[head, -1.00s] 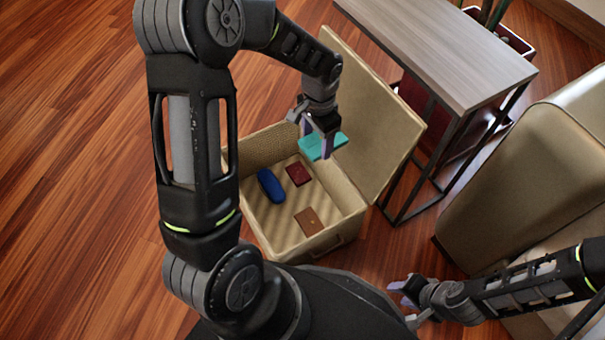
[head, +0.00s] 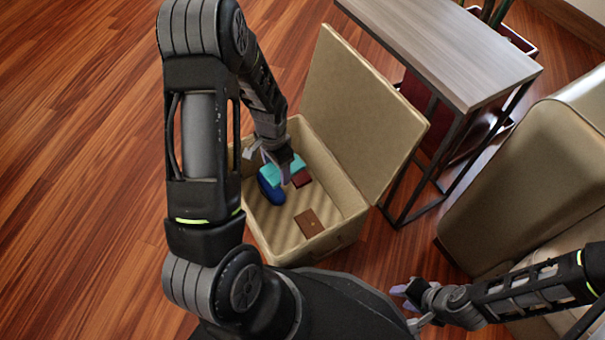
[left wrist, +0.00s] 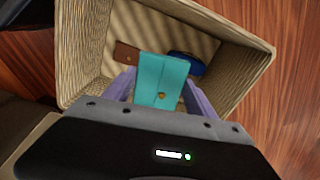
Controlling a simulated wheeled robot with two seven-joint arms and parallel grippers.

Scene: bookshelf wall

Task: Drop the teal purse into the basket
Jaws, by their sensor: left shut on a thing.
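The teal purse (head: 270,174) is held in my left gripper (head: 277,172), over the inside of the basket. In the left wrist view the teal purse (left wrist: 162,80) sits between the two fingers of my left gripper (left wrist: 162,92), with a small brass clasp facing the camera. The woven tan basket (head: 345,187) stands on the floor with its lid raised. My right gripper (head: 410,298) is at the lower right, apart from the basket, its fingers too small to judge the gap clearly.
Inside the basket lie a blue item (head: 271,192), a dark red item (head: 302,179) and a brown item (head: 308,223). The open lid (head: 365,125) rises on the right side. A side table (head: 450,50) and a beige sofa (head: 520,170) stand further right. Wooden floor is clear at left.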

